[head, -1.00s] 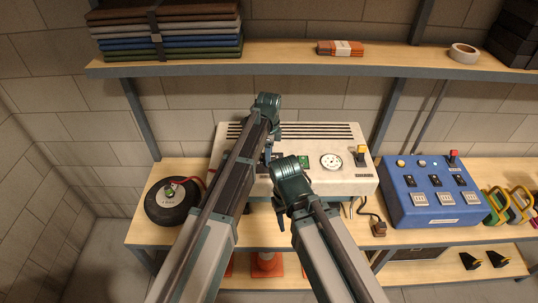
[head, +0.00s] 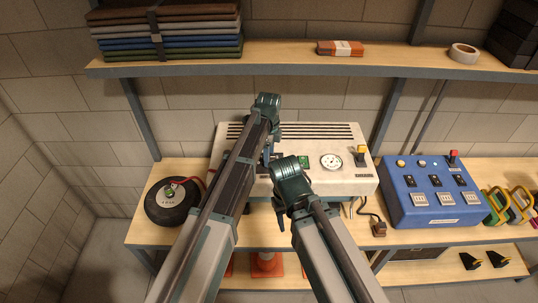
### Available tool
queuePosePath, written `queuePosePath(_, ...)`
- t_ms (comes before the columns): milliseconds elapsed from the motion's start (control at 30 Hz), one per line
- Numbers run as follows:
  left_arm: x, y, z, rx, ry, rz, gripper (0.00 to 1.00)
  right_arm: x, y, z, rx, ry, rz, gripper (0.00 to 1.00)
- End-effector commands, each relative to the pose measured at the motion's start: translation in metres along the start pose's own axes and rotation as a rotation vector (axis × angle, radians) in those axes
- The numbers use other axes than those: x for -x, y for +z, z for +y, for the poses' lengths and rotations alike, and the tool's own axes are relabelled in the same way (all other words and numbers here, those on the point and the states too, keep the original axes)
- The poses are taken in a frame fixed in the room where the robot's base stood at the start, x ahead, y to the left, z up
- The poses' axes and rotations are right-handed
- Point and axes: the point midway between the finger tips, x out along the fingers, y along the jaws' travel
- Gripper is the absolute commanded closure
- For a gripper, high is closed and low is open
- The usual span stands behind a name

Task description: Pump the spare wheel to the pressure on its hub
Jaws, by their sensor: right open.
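The spare wheel (head: 157,215), a black tyre, lies on the left of the bench. A red hose (head: 183,181) meets its hub (head: 170,194) and runs towards the cream pump box (head: 345,186). The hub's marking is too small to read. The box has a green display (head: 303,162), a round dial gauge (head: 331,162) and a yellow-topped switch (head: 361,154). My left gripper (head: 267,156) points down at the box's front panel, left of the display; its arm hides that part and its fingers are unclear. My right gripper (head: 281,218) is open and empty, low before the box's front edge.
A blue box (head: 432,206) with switches and a red-topped lever stands right of the pump box. A dark plug (head: 379,229) on a cord lies between them. A shelf (head: 280,62) with folded cloths runs above. Orange cones (head: 267,264) stand below the bench.

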Motion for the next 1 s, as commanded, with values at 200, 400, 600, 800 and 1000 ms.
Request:
queuePosePath(200,0.000,0.000,0.000,0.001,0.000,0.000,0.17,0.000,0.000,0.000,0.000,0.000,0.000,0.50)
queuePosePath(400,0.001,0.000,0.000,0.002,0.000,0.000,0.17,0.001,0.000,0.000,0.000,0.000,0.000,0.50)
queuePosePath(600,0.009,0.000,0.000,0.002,-0.001,0.000,0.17,0.009,0.001,0.001,-0.001,0.000,0.000,0.50)
queuePosePath(800,0.029,0.000,0.000,0.002,0.000,0.000,0.17,0.029,0.002,0.003,-0.005,-0.001,0.000,0.50)
queuePosePath(1000,0.059,0.000,0.000,0.002,0.000,0.000,0.17,0.058,0.003,0.005,-0.011,-0.002,0.000,0.50)
